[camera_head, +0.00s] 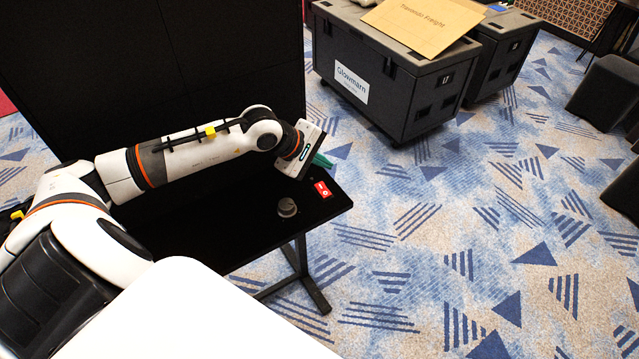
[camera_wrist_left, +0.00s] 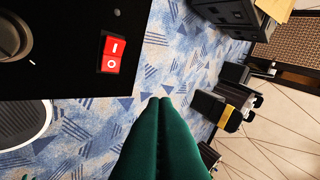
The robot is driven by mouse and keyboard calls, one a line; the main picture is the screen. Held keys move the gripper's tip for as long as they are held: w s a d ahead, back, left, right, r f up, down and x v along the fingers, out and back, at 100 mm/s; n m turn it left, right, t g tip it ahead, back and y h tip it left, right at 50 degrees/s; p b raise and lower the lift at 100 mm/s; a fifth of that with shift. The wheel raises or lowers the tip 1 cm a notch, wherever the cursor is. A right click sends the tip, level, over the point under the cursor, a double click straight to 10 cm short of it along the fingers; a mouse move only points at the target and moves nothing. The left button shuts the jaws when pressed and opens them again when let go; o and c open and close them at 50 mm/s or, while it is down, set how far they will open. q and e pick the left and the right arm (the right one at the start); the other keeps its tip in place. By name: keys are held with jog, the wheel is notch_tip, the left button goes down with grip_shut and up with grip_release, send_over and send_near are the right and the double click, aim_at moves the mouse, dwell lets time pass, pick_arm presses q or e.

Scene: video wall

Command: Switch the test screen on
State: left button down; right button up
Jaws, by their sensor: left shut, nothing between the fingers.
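A red rocker switch (camera_head: 322,189) sits near the far right corner of a black panel (camera_head: 240,235) on a dark stand. In the left wrist view the switch (camera_wrist_left: 112,54) shows white I and O marks; which side is pressed I cannot tell. A round grey knob (camera_head: 287,207) is on the same panel, left of the switch. My left gripper (camera_head: 322,160) has its green fingers shut and empty, beyond the switch and apart from it in the picture. The fingertips (camera_wrist_left: 160,101) also show in the left wrist view. No lit display shows. My right gripper is out of view.
A large black panel (camera_head: 170,70) stands behind my left arm. Dark road cases (camera_head: 395,85), one labelled Glowmarn, stand at the back, with a brown envelope (camera_head: 424,22) on top. Dark seats (camera_head: 606,92) are at the right. The patterned carpet between is open.

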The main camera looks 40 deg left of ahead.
pick_arm(q)
jog(key=shift+f, duration=0.1)
jog(key=b, duration=0.5)
send_over(325, 186)
jog(key=s, duration=0.2)
jog(key=f, duration=0.7)
jog(key=shift+s+a+f, duration=0.2)
jog(key=shift+a+f, duration=0.05)
jog(key=shift+a, duration=0.05)
jog(key=shift+w+a+f+b, duration=0.15)
jog(key=shift+f+b, duration=0.25)
jog(key=shift+b, duration=0.2)
dwell(0.5)
jog(key=shift+a+f+b, duration=0.15)
jog(key=shift+f+b, duration=0.2)
jog(key=shift+b, duration=0.4)
jog(key=shift+a+f+b, duration=0.1)
jog(key=shift+f+b, duration=0.3)
jog(key=shift+b, duration=0.15)
dwell(0.4)
jog(key=shift+r, duration=0.1)
jog(key=shift+d+r, duration=0.25)
jog(key=shift+r, duration=0.45)
